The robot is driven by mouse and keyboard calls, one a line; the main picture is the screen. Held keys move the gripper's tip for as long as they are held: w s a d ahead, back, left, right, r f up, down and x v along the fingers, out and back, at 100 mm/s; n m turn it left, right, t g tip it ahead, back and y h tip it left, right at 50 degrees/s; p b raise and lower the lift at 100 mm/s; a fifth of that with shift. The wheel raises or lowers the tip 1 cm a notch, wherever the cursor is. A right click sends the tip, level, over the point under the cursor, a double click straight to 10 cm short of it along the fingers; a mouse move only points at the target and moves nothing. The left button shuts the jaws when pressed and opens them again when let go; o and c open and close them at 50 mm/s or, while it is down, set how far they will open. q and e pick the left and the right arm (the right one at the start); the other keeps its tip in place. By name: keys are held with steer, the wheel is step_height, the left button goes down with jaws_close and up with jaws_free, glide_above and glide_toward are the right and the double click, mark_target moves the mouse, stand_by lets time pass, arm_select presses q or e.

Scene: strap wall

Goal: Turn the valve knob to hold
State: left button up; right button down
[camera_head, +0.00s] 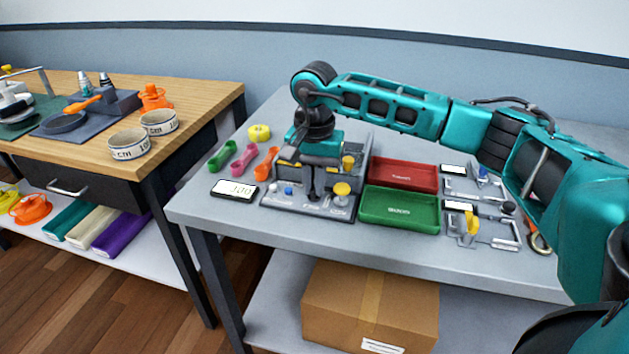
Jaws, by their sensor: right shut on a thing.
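My right gripper (312,190) comes down over the grey fixture (285,207) on the grey table, with its fingers pointing down between a small blue knob and a yellow knob. It is shut on what appears to be the valve knob, which the fingers hide almost fully. The fixture's front edge carries small lettering, too small to read. The yellow knob (342,189) stands just right of the fingers, and the blue knob (288,189) just left. I cannot tell the valve knob's angle. My left gripper is not in view.
A red tray (403,175) and a green tray (400,209) lie right of the fixture. A white label card (234,189) and coloured straps (243,157) lie left. Metal latch fixtures (482,229) stand under my right arm. The table's front strip is clear.

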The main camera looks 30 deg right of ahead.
steer(key=c, duration=1.2)
jaws_free()
steer(key=shift+r, duration=0.1)
step_height(320, 180, up, 13)
steer(key=shift+f+p, duration=0.1)
steer(key=shift+p, duration=0.35)
